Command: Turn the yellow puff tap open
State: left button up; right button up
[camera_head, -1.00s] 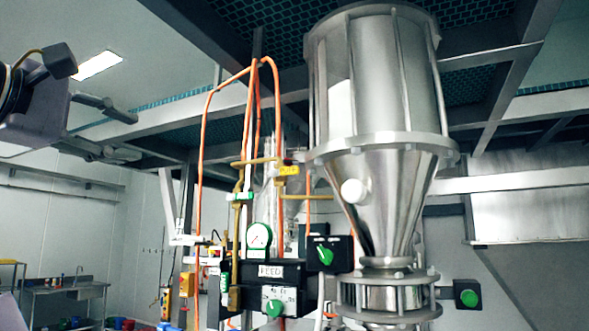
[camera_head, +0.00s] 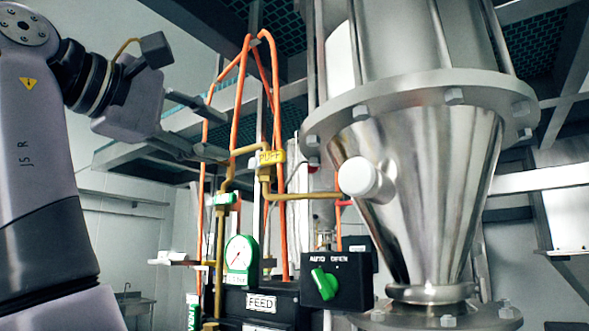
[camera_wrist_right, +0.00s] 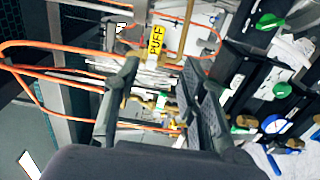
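The yellow puff tap (camera_head: 271,157), marked PUFF, sits on brass pipework left of the steel cone. It also shows in the right wrist view (camera_wrist_right: 157,40), just beyond my fingertips. My right gripper (camera_head: 224,137) reaches in from the left of the head view. Its two dark fingers are apart, with nothing visible between them, and point towards the tap. In the wrist view my right gripper (camera_wrist_right: 163,68) is open, with the tap in line with the gap. I cannot tell the exact distance, but no contact shows. My left gripper is not in view.
Orange hoses (camera_head: 239,90) loop around the tap and pass close to the fingers. The steel cone (camera_head: 415,190) with a white knob (camera_head: 362,179) stands right. Below are a gauge (camera_head: 240,254), a black FEED box (camera_head: 262,302) and a green AUTO/OPEN switch (camera_head: 324,284).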

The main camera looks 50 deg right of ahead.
jog(key=p, duration=0.2)
send_near(271, 156)
jog(key=d, duration=0.4)
jog(key=shift+w+d, duration=0.15)
jog(key=shift+w, duration=0.05)
jog(key=d, duration=0.2)
jog(key=d+p, duration=0.1)
jog(key=d, duration=0.1)
jog(key=shift+w+d, duration=0.2)
jog(key=shift+d, duration=0.15)
jog(key=shift+d+p, duration=0.35)
jog(key=shift+d, duration=0.15)
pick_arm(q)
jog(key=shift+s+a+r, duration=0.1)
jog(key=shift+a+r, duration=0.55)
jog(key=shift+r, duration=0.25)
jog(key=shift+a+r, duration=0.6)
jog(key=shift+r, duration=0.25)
pick_arm(e)
jog(key=shift+w+d+f, duration=0.1)
jog(key=shift+d+f, duration=0.05)
jog(key=shift+d, duration=0.35)
jog(key=shift+c, duration=0.3)
jog(key=shift+a, duration=0.15)
jog(key=shift+c, duration=1.4)
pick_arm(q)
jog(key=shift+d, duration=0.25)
pick_arm(e)
grip_shut()
